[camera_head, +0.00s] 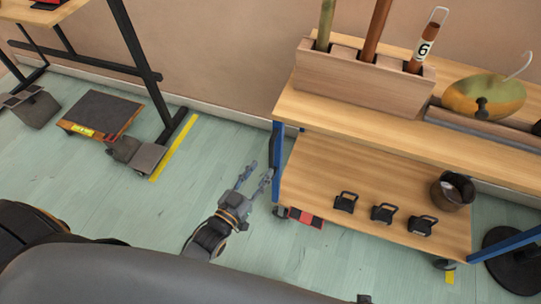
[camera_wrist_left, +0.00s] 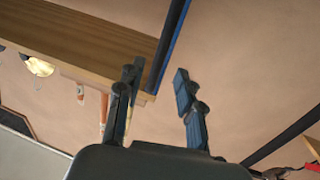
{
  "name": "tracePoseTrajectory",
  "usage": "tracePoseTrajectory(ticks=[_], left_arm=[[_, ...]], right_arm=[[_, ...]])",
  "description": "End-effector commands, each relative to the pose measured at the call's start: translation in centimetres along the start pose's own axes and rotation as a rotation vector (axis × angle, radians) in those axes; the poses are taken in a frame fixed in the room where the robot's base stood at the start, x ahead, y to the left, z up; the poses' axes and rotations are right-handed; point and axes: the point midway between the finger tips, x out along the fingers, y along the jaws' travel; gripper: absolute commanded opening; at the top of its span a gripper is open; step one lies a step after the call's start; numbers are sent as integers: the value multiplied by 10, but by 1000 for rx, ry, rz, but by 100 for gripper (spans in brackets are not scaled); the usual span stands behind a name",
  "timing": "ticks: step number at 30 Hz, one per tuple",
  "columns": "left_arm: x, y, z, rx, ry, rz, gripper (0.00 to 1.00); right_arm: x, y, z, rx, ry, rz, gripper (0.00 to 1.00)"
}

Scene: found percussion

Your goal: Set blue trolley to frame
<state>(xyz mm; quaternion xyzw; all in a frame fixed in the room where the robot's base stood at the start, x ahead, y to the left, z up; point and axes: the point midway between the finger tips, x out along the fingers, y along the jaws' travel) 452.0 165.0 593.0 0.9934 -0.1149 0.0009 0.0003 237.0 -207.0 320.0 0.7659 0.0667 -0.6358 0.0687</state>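The blue trolley has a wooden top (camera_head: 300,108), a wooden lower shelf (camera_head: 330,170), blue posts (camera_head: 277,150) and dark castors (camera_head: 446,264). It stands at the right in the head view. My left gripper (camera_head: 259,171) is open and empty just left of its near-left blue post. In the left wrist view, the blue post (camera_wrist_left: 171,42) shows between the spread fingers (camera_wrist_left: 157,72), apparently beyond their tips; contact cannot be told. Yellow floor strips lie left of the trolley (camera_head: 172,148) and by its front right castor (camera_head: 450,277). My right gripper is not in view.
The top carries a wooden holder (camera_head: 362,80) with upright tubes and a metal bowl-like piece (camera_head: 485,97). Several black clamps (camera_head: 382,213) and a dark pot (camera_head: 452,190) sit on the lower shelf.

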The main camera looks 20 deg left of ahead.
Motion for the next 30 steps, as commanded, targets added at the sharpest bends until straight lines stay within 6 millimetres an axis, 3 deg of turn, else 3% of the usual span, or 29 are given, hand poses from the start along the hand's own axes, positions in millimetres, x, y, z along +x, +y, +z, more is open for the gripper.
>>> tracePoseTrajectory(ticks=[3,9,15,23,28,30], left_arm=[[27,0,0,0,3,0,36],[57,0,1,0,0,0,36],[69,0,1,0,-1,0,36],[69,0,1,0,-2,0,36],[69,0,1,0,-2,0,4],[69,0,1,0,-2,0,0]], right_arm=[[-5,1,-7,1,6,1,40],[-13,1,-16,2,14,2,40],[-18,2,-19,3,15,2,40],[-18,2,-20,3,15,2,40],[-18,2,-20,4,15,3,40],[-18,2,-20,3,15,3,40]])
